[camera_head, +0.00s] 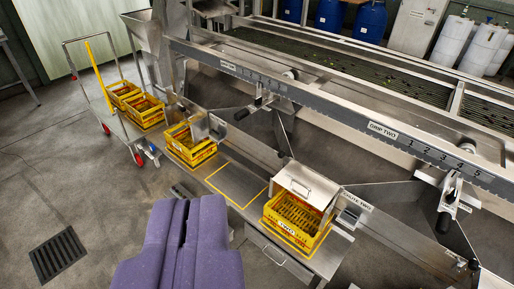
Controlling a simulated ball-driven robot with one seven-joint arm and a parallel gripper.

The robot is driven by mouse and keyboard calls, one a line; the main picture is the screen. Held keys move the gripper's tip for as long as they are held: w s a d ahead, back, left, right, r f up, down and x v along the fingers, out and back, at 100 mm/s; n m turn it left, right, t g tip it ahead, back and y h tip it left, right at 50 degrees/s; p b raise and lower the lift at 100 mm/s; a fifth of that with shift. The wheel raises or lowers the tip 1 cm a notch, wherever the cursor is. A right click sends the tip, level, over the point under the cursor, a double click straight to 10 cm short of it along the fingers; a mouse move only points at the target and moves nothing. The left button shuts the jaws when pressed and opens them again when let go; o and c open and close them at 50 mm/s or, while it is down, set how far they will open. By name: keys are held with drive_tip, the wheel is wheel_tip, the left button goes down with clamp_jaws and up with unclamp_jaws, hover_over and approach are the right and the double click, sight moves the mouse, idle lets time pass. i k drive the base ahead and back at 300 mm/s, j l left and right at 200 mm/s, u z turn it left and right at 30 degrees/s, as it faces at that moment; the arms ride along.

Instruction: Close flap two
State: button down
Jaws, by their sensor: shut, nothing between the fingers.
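A pale metal flap (308,183) with a bar handle hangs above the yellow crate marked TWO (287,230), at the lower right of centre. It slopes toward the crate, beside the label CHUTE TWO (357,201). I cannot tell from here whether it is fully open or partly shut. My purple gripper (187,208) is at the bottom, left of the crate and nearer to me. It is shut and holds nothing. It is apart from the flap in the picture.
A metal bench (236,184) with yellow outlines runs between crate two and another yellow crate (190,144). A trolley (124,128) with yellow crates stands at the left. A long rail (330,108) with the label GRIP TWO crosses behind. A floor drain (58,255) lies in clear floor.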

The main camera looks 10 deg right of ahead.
sight(315, 190)
drive_tip(key=i+u, duration=0.3)
drive_tip(key=i, duration=1)
drive_tip(key=i+l+z, duration=0.1)
drive_tip(key=i+z, duration=0.8)
drive_tip(key=i+j+z, duration=0.25)
drive_tip(key=z, duration=0.25)
